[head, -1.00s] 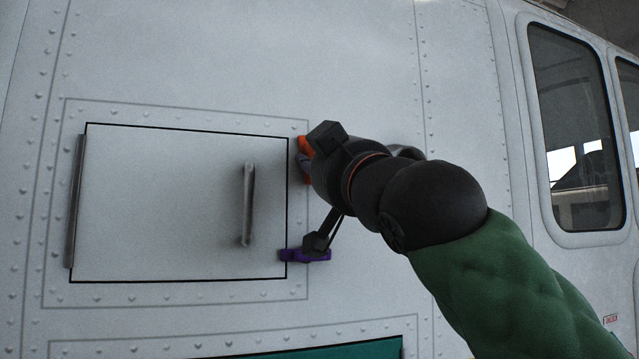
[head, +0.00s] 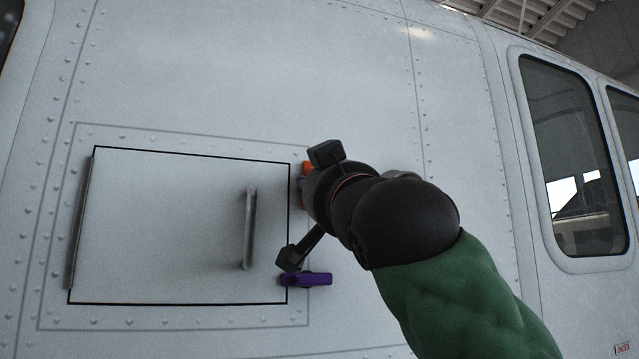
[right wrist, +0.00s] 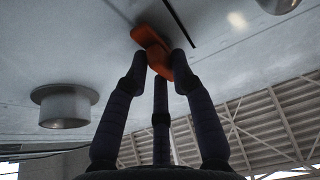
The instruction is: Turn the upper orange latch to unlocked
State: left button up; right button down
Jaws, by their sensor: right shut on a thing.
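The upper orange latch (head: 307,168) is on the white fuselage, just right of the hatch panel's upper right edge. My right gripper (head: 315,192) is in front of it and hides most of it in the head view. In the right wrist view the orange latch (right wrist: 153,46) sits between the dark fingers of my right gripper (right wrist: 158,76), which are shut on it. Its exact angle is hard to tell in the head view. My left gripper is in neither view.
A purple latch (head: 306,280) lies level below, reaching across the hatch's right edge. The closed hatch panel (head: 170,230) has a vertical handle (head: 249,228). A round grey fitting (right wrist: 64,106) stands out from the fuselage near the gripper.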

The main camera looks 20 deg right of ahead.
jog(key=c, duration=1.2)
grip_release()
jog(key=shift+a, duration=0.1)
jog(key=shift+o, duration=0.5)
jog(key=shift+w+a, duration=0.1)
jog(key=shift+w, duration=0.05)
jog(key=v, duration=1.2)
jog(key=shift+f, duration=0.15)
